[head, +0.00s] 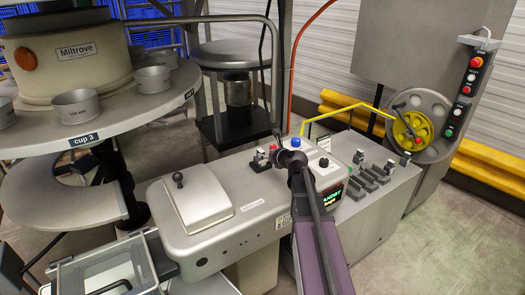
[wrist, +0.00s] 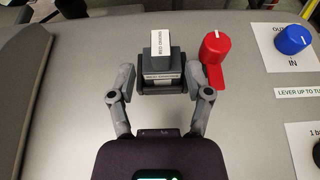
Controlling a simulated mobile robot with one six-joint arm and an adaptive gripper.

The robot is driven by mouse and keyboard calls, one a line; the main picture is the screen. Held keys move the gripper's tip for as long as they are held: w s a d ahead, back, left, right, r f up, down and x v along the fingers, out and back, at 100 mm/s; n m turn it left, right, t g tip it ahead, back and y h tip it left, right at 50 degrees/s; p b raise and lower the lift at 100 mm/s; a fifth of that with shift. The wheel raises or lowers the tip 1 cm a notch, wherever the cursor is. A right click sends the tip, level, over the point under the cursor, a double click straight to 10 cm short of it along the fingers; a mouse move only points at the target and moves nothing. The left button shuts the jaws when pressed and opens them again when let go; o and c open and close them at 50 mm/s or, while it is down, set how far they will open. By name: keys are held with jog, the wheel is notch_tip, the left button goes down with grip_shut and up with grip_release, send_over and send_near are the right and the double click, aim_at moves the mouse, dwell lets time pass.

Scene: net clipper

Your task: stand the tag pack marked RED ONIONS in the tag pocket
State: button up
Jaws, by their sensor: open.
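In the wrist view the tag pack (wrist: 162,43), a dark block with a white RED ONIONS label on top, stands upright in a dark holder that looks like the tag pocket (wrist: 145,84). A second RED ONIONS label faces me lower down; I cannot tell whether it is on the pack or the pocket. My gripper (wrist: 164,78) is open, one finger on each side of the pocket, with gaps visible. In the head view the pack and pocket show small (head: 261,163) left of my arm's dark end (head: 291,158), which hides the fingertips.
A red lever knob (wrist: 215,47) stands close beside my right finger, with a blue knob (wrist: 291,39) further right. Dark slots (head: 370,178) with small packs lie to the machine's right. A lidded box (head: 198,205) is on the left. A round platform (head: 110,112) holds metal cups.

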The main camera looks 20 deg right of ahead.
jog(key=p+v, duration=0.2)
jog(key=v, duration=0.4)
jog(key=shift+s+r, duration=0.2)
jog(key=shift+s, duration=0.15)
dwell(0.5)
